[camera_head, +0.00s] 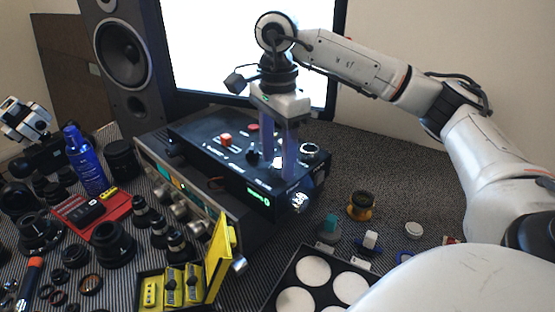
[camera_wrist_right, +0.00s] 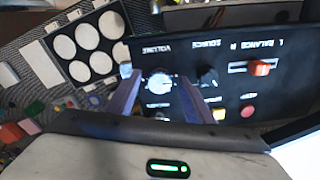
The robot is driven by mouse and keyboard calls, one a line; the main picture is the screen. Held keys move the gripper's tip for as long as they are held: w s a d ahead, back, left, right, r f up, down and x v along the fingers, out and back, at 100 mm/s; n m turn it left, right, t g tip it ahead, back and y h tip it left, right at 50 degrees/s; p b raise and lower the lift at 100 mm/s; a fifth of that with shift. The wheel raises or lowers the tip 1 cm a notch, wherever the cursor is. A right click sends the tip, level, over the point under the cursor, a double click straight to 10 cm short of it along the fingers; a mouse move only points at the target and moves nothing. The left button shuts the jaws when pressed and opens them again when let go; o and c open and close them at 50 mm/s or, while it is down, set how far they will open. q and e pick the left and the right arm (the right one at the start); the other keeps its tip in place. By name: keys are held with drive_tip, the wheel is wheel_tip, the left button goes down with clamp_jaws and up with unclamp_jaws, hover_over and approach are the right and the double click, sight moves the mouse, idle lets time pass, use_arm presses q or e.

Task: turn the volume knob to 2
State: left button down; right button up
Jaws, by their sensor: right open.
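The volume knob (camera_wrist_right: 158,84) is a round silver dial on the top panel of a black box (camera_head: 205,152), with VOLUME printed beside it in the right wrist view. My right gripper (camera_head: 279,172) points down over the panel. Its fingers (camera_wrist_right: 157,100) are open, one on each side of the knob; I cannot tell whether they touch it. In the head view the fingers partly hide the knob. A green display (camera_head: 258,197) glows on the box's front; its digit is too small to read surely. A white and black part (camera_head: 25,120) at the far left may be my left gripper; its jaws are unclear.
A monitor (camera_head: 205,45) and a speaker (camera_head: 125,60) stand behind. Lenses and a tray with white discs (camera_head: 283,275) crowd the front.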

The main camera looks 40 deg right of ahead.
drive_tip(key=shift+f, duration=0.25)
drive_tip(key=c, duration=1)
drive_tip(key=shift+c, duration=0.2)
drive_tip(key=shift+m, duration=0.3)
drive_tip(key=m+p, duration=0.1)
drive_tip(key=m, duration=0.4)
drive_tip(key=shift+w+r, duration=0.1)
drive_tip(key=shift+w, duration=0.05)
drive_tip(key=m+p, duration=0.1)
drive_tip(key=m, duration=0.5)
drive_tip(key=shift+w+d+p, duration=0.1)
drive_tip(key=shift+d+p, duration=0.05)
drive_tip(key=shift+p, duration=0.15)
